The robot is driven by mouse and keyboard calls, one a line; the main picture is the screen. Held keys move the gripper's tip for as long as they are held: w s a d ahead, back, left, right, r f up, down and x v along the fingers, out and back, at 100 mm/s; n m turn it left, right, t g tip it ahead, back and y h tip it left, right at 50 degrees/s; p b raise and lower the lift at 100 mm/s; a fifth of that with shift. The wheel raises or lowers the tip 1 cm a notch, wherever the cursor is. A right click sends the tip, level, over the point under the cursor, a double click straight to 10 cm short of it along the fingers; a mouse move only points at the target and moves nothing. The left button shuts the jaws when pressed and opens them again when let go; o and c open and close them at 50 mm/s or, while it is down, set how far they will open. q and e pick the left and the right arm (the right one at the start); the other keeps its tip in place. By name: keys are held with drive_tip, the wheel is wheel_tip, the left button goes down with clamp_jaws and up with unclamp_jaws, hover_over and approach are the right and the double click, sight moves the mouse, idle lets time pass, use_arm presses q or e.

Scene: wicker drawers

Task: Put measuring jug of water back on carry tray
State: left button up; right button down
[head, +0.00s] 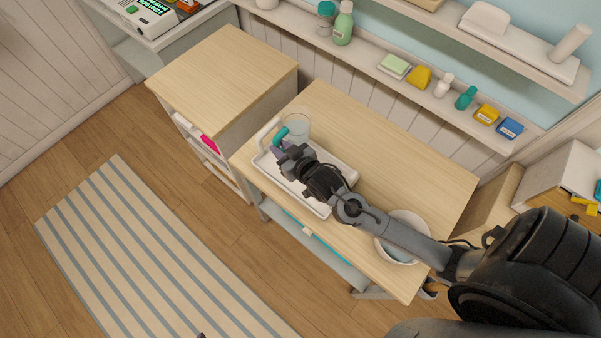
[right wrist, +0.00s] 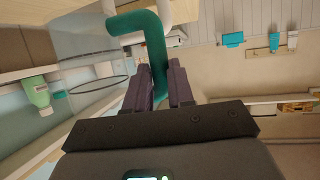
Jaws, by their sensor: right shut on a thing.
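The clear measuring jug (head: 298,125) with a teal handle (head: 281,136) is at the far left end of the white carry tray (head: 263,166). It also shows in the right wrist view (right wrist: 88,45), where its teal handle (right wrist: 154,45) runs between my fingers. My right gripper (head: 281,147) is shut on that handle. The jug looks upright in the head view. My gripper and the tray's end handle partly hide its base, so I cannot tell whether it touches the tray. My left gripper is not in view.
The tray stands on a light wooden table (head: 400,165). A white bowl (head: 408,222) is at its front right, under my right forearm. A wooden-topped cabinet (head: 225,75) stands to the left. A wall shelf (head: 385,85) with bottles and small boxes runs behind.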

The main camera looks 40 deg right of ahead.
drive_tip(key=shift+a+f+b, duration=0.1)
drive_tip(key=shift+f+b, duration=0.65)
drive_tip(key=shift+f, duration=3.4)
drive_tip(key=shift+f, duration=0.2)
drive_tip(key=c, duration=1)
unclamp_jaws()
drive_tip(key=shift+r, duration=0.1)
